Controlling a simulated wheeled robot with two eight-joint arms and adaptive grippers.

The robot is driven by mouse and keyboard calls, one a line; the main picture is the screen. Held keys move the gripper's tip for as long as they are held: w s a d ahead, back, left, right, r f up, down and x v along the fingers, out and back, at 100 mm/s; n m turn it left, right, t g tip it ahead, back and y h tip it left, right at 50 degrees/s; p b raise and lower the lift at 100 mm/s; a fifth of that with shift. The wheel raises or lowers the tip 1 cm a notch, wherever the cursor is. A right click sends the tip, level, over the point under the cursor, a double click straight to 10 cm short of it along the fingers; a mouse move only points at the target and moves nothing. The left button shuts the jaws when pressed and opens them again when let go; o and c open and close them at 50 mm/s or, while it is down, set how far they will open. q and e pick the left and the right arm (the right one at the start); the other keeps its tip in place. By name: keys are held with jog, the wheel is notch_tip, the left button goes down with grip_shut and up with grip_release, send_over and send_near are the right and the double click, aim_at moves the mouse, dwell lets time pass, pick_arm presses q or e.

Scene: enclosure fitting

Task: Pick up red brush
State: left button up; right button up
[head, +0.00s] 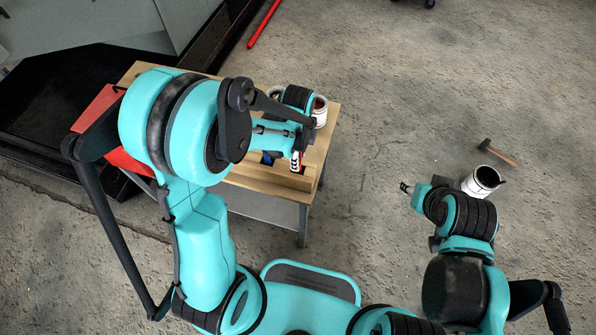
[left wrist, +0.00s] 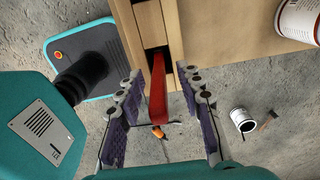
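The red brush (left wrist: 157,95) shows in the left wrist view as a long red piece reaching from the wooden holder down between my left fingers. My left gripper (left wrist: 162,80) is open, one finger on each side of the brush, with visible gaps on both sides. In the head view my left gripper (head: 283,160) is at the front right of the wooden table, partly hidden by my arm. My right gripper (head: 405,188) is over the floor to the right, away from the table; its fingers are too small to read.
The wooden table (head: 255,179) carries a wooden slotted holder (left wrist: 173,32) and a white can (head: 320,111). Another white can (head: 482,180) and a hammer (head: 498,152) are on the floor at right. A red sheet-like object (head: 97,108) lies at the table's left. Open floor lies between.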

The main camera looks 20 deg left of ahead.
pick_arm(q)
grip_shut()
jog(key=shift+r, duration=0.2)
